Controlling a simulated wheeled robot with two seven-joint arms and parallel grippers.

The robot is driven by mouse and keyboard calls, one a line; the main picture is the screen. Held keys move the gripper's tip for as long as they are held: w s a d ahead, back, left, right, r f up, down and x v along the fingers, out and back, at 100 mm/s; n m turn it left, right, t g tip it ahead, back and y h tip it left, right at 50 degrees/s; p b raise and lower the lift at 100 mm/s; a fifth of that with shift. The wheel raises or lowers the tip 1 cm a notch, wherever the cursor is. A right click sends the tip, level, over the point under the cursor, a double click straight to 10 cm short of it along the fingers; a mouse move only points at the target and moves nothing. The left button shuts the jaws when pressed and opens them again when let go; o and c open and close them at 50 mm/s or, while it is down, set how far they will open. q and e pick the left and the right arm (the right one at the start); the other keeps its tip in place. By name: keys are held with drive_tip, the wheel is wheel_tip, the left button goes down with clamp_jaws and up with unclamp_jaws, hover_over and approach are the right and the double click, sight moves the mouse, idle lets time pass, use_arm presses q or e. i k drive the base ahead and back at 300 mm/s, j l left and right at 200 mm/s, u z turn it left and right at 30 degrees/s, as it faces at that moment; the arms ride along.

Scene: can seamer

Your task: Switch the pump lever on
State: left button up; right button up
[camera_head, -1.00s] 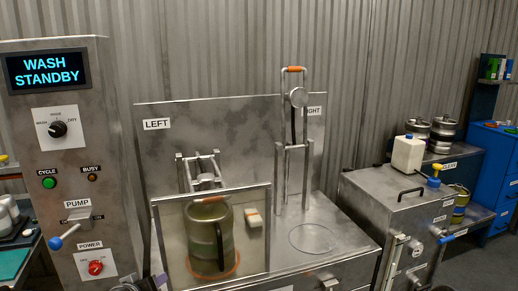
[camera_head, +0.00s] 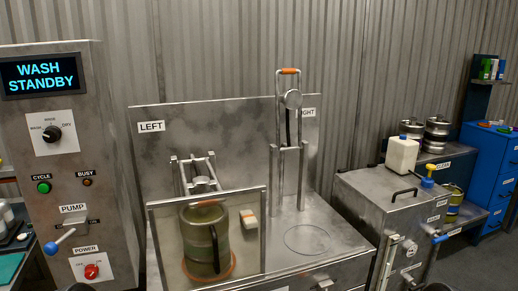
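The pump lever (camera_head: 62,239) is on the grey control panel (camera_head: 115,150) at the left, under the PUMP label (camera_head: 73,208). Its blue ball end (camera_head: 51,248) points down and to the left from a metal bracket (camera_head: 73,226). The small marks by the bracket are too small to read surely. Neither gripper shows clearly. Dark shapes at the bottom edge, one below the panel and one at the right, may be parts of my arms. Nothing is seen touching the lever.
The panel display (camera_head: 42,76) reads WASH STANDBY. A mode dial (camera_head: 52,133), a green CYCLE button (camera_head: 43,187) and a red POWER knob (camera_head: 92,271) surround the lever. Right of the panel, a keg (camera_head: 204,243) stands behind a clear guard. Space before the lever looks clear.

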sight(50, 248)
drive_tip(key=u, duration=1.4)
